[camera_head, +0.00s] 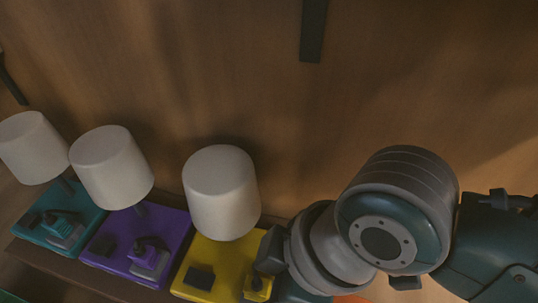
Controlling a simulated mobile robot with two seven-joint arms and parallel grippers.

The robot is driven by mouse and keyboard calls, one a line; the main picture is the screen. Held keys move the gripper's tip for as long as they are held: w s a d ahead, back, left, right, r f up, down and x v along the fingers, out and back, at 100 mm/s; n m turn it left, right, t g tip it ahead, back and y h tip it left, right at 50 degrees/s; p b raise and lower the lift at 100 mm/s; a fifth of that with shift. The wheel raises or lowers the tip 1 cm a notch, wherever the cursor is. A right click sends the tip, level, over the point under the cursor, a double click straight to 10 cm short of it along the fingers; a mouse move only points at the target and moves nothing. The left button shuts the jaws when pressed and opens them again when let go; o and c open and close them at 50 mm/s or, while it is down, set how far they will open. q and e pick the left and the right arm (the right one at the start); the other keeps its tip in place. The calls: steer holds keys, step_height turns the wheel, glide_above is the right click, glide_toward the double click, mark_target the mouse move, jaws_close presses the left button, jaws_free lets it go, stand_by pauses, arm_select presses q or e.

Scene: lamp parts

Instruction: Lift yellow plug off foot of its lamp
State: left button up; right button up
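The yellow lamp foot (228,259) stands at the bottom middle of the head view, with a white shade (220,192) above it. A dark block (200,277) sits on its front left part. A small yellow plug (258,286) shows at the foot's right side, below a dark finger of my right gripper (268,255). The finger is at or just above the plug; contact is unclear. My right wrist hides the other finger and what lies behind it. My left gripper is out of view.
A purple lamp foot (120,240) and a teal lamp foot (83,215), each with a white shade and a plug, stand to the left in a row. An orange patch (352,298) shows below my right wrist. The brown wooden surface behind is mostly clear.

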steer(key=shift+w+a+f, duration=0.1)
steer(key=shift+a+f, duration=0.1)
steer(key=shift+f, duration=0.25)
steer(key=shift+c, duration=0.3)
jaws_close()
steer(key=c, duration=0.7)
jaws_free()
jaws_close()
steer(key=shift+r, duration=0.15)
